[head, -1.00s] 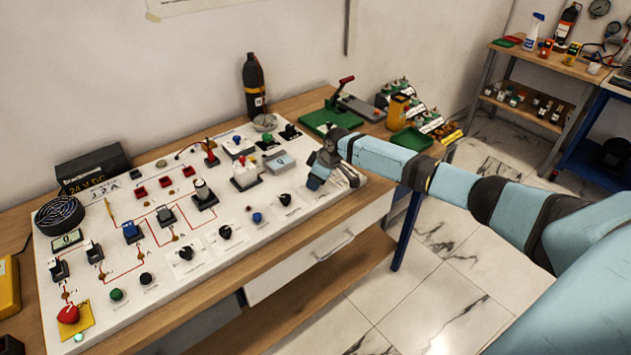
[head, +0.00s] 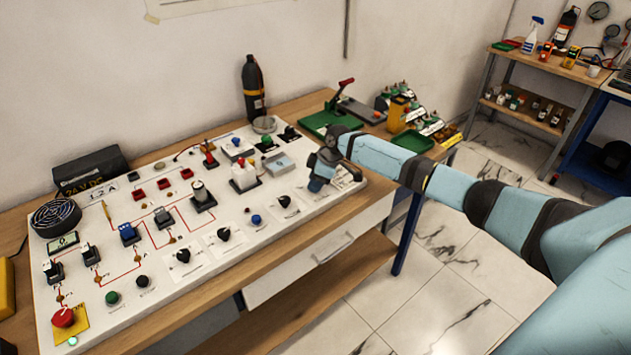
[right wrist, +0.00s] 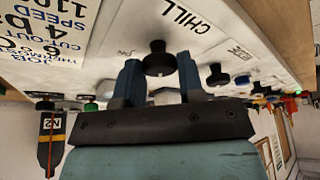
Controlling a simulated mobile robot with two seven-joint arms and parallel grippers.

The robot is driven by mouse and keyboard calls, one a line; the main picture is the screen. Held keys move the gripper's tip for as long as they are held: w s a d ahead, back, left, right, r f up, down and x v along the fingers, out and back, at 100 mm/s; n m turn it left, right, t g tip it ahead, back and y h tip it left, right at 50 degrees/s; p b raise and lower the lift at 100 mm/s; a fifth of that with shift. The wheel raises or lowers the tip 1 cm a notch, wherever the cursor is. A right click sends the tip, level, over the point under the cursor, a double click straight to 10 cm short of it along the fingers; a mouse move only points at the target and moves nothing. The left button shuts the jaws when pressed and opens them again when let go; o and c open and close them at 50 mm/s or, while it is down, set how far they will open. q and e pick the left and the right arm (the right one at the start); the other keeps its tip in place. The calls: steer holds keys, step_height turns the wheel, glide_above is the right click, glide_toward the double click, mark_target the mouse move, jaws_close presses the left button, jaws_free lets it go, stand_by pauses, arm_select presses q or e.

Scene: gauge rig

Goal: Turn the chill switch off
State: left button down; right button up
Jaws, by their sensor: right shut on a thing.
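The chill switch is a black rotary knob (right wrist: 158,58) on the white panel, next to a label reading CHILL (right wrist: 186,18) in the right wrist view. The two blue fingers of my right gripper (right wrist: 158,68) stand on either side of the knob and are shut on it. Which way the knob points cannot be told. In the head view my right gripper (head: 322,172) is low over the right end of the panel and hides the knob. My left gripper is not in view.
The white panel (head: 205,262) lies on a wooden bench and carries several other knobs and switches. A black knob (head: 284,201) stands left of my gripper. A black bottle (head: 253,88) stands behind, and a green tray (head: 412,141) is to the right.

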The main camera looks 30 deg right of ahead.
steer(key=o, duration=0.9)
steer(key=b+v, duration=0.1)
steer(key=v, duration=1.3)
steer(key=shift+a+f, duration=0.15)
